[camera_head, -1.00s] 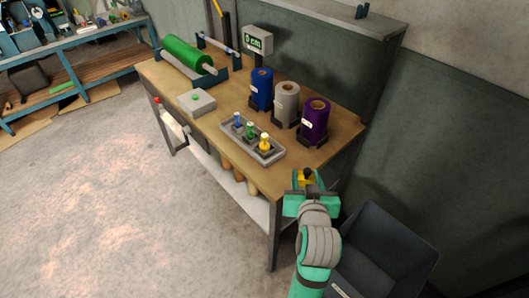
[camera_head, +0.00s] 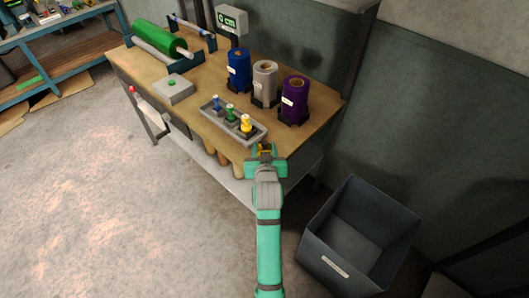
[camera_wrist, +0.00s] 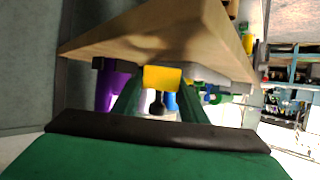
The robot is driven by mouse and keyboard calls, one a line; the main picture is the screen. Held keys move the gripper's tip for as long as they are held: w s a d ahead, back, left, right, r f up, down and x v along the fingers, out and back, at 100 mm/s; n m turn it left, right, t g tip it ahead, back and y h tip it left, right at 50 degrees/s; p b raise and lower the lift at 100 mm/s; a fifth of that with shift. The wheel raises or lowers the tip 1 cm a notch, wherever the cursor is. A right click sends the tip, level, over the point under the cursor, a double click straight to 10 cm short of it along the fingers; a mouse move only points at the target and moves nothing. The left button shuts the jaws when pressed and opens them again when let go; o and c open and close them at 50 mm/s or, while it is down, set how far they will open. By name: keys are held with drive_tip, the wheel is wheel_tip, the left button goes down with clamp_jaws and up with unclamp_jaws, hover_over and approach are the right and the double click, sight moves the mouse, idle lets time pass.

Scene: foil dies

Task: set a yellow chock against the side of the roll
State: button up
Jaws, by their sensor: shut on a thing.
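My gripper (camera_head: 265,152) is at the near right edge of the workbench, shut on a yellow chock (camera_wrist: 162,78). The wrist view shows the chock between the two green fingers, with the scene upside down. In the head view only small yellow bits of it show. A green roll (camera_head: 158,37) lies across a cradle at the far left of the bench. A blue roll (camera_head: 238,70), a grey roll (camera_head: 264,83) and a purple roll (camera_head: 294,99) stand upright in dark holders on the right. The gripper is apart from all of them.
A grey tray (camera_head: 256,139) with blue, green and yellow handled pieces lies on the bench (camera_head: 200,93) just beyond my gripper. A grey box with a green button (camera_head: 173,88) is farther left. A display reading 0 cm (camera_head: 232,20) stands behind. A dark bin (camera_head: 335,265) is on the floor at right.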

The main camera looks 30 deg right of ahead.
drive_tip(key=shift+f, duration=1.05)
drive_tip(key=shift+f, duration=0.1)
drive_tip(key=o, duration=1.1)
drive_tip(key=shift+s, duration=0.1)
